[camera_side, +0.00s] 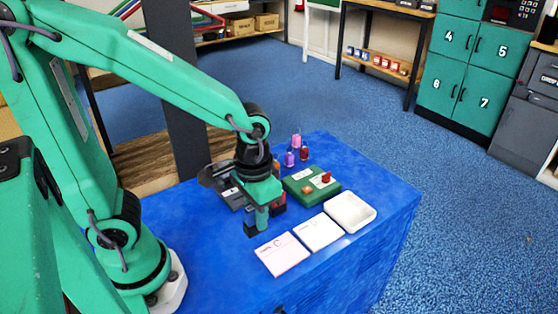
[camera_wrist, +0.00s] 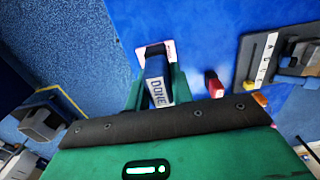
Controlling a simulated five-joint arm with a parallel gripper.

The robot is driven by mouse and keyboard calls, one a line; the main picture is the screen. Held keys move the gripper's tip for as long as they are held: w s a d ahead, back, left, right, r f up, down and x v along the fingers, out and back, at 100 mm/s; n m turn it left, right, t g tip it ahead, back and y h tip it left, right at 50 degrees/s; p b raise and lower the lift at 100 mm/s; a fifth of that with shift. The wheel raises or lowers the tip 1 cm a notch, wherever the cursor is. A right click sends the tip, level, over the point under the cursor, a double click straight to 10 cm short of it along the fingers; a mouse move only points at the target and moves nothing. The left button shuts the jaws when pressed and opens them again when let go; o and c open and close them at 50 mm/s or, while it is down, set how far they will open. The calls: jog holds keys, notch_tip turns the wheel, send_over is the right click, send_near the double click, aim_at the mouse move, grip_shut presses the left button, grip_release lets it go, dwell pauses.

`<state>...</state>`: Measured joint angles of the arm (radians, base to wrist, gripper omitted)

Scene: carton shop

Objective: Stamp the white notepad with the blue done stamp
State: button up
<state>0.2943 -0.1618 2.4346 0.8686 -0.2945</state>
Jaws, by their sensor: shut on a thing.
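My gripper (camera_side: 263,217) is shut on the blue done stamp (camera_wrist: 157,82), whose white DONE label faces the wrist camera. In the side view the stamp's dark blue block (camera_side: 250,229) shows low at the fingers, left of the pads; I cannot tell if it touches the table. The white notepad (camera_side: 318,232) lies flat to the right of my gripper, between a pink-tinted notepad (camera_side: 282,255) and a white tray (camera_side: 350,211). In the wrist view a pink-edged pad (camera_wrist: 171,48) shows partly behind the stamp.
A green box (camera_side: 311,187) with a small red-knobbed piece on top stands behind the notepads. A dark stamp rack (camera_wrist: 249,58) is partly hidden behind my gripper in the side view. A red piece (camera_wrist: 214,84) stands nearby. Small purple and red bottles (camera_side: 290,159) stand at the back.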

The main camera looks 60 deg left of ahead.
jog(key=shift+o, duration=1.1)
jog(key=shift+c, duration=1.3)
jog(key=shift+w, duration=0.15)
jog(key=shift+w+d, duration=0.2)
jog(key=shift+w, duration=0.4)
send_over(324, 233)
notch_tip(324, 233, down, 3)
jog(key=shift+f, duration=0.2)
jog(key=shift+f, duration=2.9)
